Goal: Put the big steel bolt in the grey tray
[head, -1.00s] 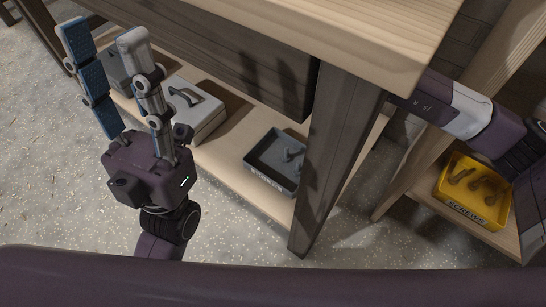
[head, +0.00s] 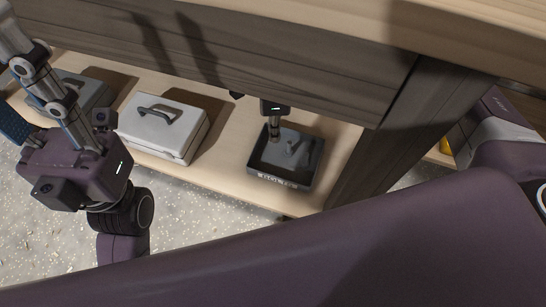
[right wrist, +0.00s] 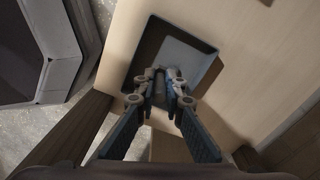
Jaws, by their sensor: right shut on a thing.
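The grey tray (head: 312,170) stands on the low wooden shelf under the bench, a label on its front. In the right wrist view my right gripper (right wrist: 161,78) is closed around a small grey piece, taken as the big steel bolt, mostly hidden by the fingers, above the grey tray (right wrist: 205,58). My left gripper (head: 35,105) is at the left, fingers spread and empty, partly cut off by the frame.
A light grey case (head: 150,130) with a dark handle stands left of the tray. A darker grey case (head: 85,88) is farther left. The bench apron (head: 290,65) hangs over the shelf, and a dark leg (head: 375,145) stands right of the tray. A yellow sliver (head: 445,147) shows behind.

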